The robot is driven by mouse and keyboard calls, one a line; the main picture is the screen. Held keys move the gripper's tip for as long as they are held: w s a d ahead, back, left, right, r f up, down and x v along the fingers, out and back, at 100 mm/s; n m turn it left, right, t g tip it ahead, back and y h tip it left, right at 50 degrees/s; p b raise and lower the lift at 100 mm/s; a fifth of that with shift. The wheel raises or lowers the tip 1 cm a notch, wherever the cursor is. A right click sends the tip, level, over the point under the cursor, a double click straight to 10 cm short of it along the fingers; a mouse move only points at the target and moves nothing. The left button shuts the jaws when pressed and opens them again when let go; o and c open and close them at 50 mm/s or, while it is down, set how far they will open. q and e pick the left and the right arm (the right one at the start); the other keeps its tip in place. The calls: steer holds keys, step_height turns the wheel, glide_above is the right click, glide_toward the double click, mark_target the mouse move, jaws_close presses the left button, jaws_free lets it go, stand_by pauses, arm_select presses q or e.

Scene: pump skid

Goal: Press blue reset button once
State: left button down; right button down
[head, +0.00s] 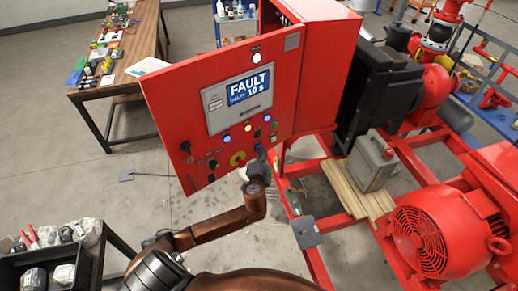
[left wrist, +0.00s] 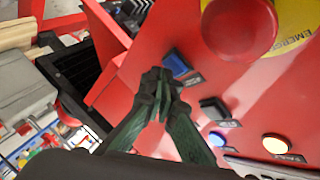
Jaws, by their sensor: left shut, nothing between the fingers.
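The red control panel (head: 185,100) has a screen (head: 250,93) reading "FAULT" and "10 s". In the left wrist view a square blue button (left wrist: 178,63) sits on the red panel, between my fingertips and the red emergency stop knob (left wrist: 240,27). My left gripper (left wrist: 160,78) is shut and empty, its tips beside the blue button. I cannot tell if they touch the panel. In the head view my left gripper (head: 260,152) is at the panel's lower edge, right of the emergency stop's yellow ring (head: 237,158). My right gripper is not in view.
A red pump motor (head: 435,235) stands at right on the red frame. A grey can (head: 372,163) stands on wooden planks (head: 343,185).

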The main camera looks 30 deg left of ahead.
arm_select(q)
steer(key=shift+w+a, duration=0.15)
steer(key=shift+a, duration=0.3)
stand_by(0.6)
steer(key=shift+d, duration=0.15)
steer(key=shift+s+d, duration=0.3)
steer(key=shift+d, duration=0.4)
steer(key=shift+d, duration=0.1)
steer(key=d, duration=0.1)
steer(key=s+d, duration=0.1)
steer(key=d, duration=0.2)
steer(key=shift+s+d+p, duration=0.3)
steer(key=shift+p, duration=0.1)
stand_by(0.4)
